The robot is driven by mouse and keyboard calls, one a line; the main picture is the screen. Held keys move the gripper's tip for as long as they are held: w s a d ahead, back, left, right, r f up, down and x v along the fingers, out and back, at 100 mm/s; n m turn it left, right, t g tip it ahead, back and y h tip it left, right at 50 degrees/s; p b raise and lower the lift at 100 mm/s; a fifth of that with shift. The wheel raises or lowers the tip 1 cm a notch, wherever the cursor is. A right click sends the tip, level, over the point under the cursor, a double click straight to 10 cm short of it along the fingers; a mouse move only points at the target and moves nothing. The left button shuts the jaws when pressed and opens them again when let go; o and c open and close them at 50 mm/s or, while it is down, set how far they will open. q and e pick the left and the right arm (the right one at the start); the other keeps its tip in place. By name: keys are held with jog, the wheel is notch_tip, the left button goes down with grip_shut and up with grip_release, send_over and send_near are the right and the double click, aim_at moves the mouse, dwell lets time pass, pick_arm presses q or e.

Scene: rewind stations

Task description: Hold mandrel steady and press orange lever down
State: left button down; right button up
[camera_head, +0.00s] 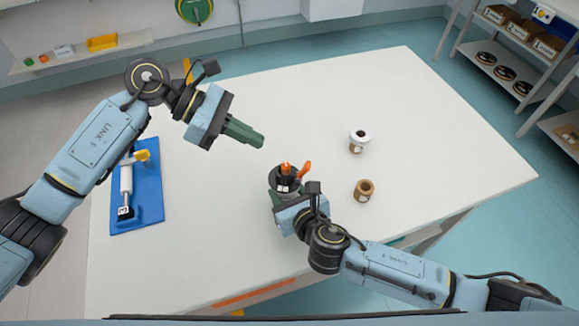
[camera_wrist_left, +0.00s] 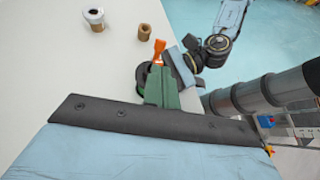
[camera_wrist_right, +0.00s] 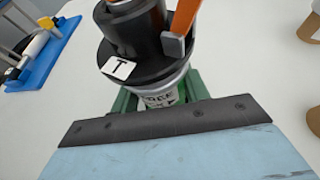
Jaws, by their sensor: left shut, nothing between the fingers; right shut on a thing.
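The black mandrel (camera_head: 283,180) stands near the table's middle; it also shows in the right wrist view (camera_wrist_right: 140,50), with a white "T" tag. Its orange lever (camera_head: 304,170) sticks up at a tilt; it also shows in the left wrist view (camera_wrist_left: 158,50) and the right wrist view (camera_wrist_right: 184,18). My right gripper (camera_head: 280,194) is shut on the mandrel's lower, silver labelled part; the green fingers show on both sides in the right wrist view. My left gripper (camera_head: 258,138) is shut and empty, up and left of the mandrel, apart from the lever. In its own view its fingers partly hide the mandrel.
A white roll (camera_head: 358,141) and a brown roll (camera_head: 364,190) stand right of the mandrel. A blue board (camera_head: 150,200) with a white cylinder lies at the table's left. The far table is clear. A shelf rack (camera_head: 520,60) stands at the back right.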

aim_at(307, 163)
pick_arm(q)
jog(key=shift+a+r+m+y, duration=0.1)
jog(key=shift+r+m+y, duration=0.2)
jog(key=shift+r, duration=0.05)
jog(key=x, duration=1)
jog(key=shift+d+r+y, duration=0.1)
jog(key=shift+d+y, duration=0.4)
jog(key=shift+y, duration=0.3)
jog(key=shift+s+d+r+t+y, duration=0.1)
jog(key=shift+d+t+y, duration=0.3)
jog(key=shift+d+y, duration=0.45)
jog(key=shift+s+d+f+t+y, duration=0.15)
jog(key=shift+d+y, duration=0.25)
jog(key=shift+y, duration=0.75)
jog(key=shift+s+d+f+t+y, duration=0.15)
jog(key=shift+d+f+y, duration=0.2)
jog(key=shift+y, duration=0.75)
jog(key=shift+d+r, duration=0.1)
